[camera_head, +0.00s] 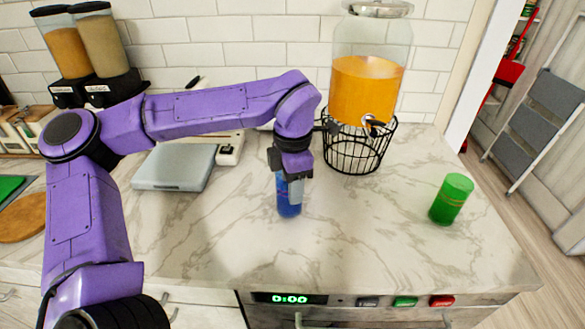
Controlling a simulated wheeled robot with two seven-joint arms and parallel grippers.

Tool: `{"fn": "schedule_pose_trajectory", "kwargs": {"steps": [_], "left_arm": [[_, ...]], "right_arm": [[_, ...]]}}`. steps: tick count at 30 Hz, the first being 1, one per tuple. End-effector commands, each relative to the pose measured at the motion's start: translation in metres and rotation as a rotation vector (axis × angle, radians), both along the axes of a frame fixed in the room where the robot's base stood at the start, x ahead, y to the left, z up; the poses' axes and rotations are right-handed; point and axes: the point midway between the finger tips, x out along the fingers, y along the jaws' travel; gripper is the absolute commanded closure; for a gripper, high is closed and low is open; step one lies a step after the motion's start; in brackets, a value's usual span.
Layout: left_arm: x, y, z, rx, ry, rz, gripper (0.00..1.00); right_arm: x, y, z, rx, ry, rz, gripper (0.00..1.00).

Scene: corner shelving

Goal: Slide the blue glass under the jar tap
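The blue glass (289,207) stands upright on the marble counter, left of and nearer than the jar. My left gripper (290,184) is down at the glass, with its fingers around the upper part. The fingers appear closed against it, and they hide much of its top. The jar (367,88) holds orange liquid and sits on a black wire stand (354,152). Its metal tap (371,124) is on the front, to the right of the glass. My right gripper is not in view.
A green glass (451,198) stands on the right part of the counter (370,228). A grey scale (175,167) lies to the left behind my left arm. Two dispensers (82,45) stand at the back left. The counter between the blue glass and the stand is clear.

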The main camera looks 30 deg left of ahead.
Motion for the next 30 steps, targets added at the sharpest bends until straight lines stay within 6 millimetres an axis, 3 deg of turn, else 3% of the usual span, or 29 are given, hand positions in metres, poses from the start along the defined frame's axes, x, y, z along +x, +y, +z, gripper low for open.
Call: {"fn": "schedule_pose_trajectory", "kwargs": {"steps": [11,14,15,23,30], "left_arm": [[0.000,0.000,-0.007,-0.001,-0.001,0.001,0.65],[0.000,0.000,-0.007,-0.001,-0.001,0.001,0.95],[0.000,0.000,-0.007,-0.001,-0.001,0.001,1.00],[-0.001,-0.002,-0.007,0.001,-0.001,0.001,1.00],[-0.004,-0.016,-0.008,0.001,-0.002,0.016,1.00]], "right_arm": [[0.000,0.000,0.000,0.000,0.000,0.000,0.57],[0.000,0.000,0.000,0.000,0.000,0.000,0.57],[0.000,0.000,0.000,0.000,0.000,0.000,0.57],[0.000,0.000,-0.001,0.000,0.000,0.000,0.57],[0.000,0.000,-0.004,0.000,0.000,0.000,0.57]]}}
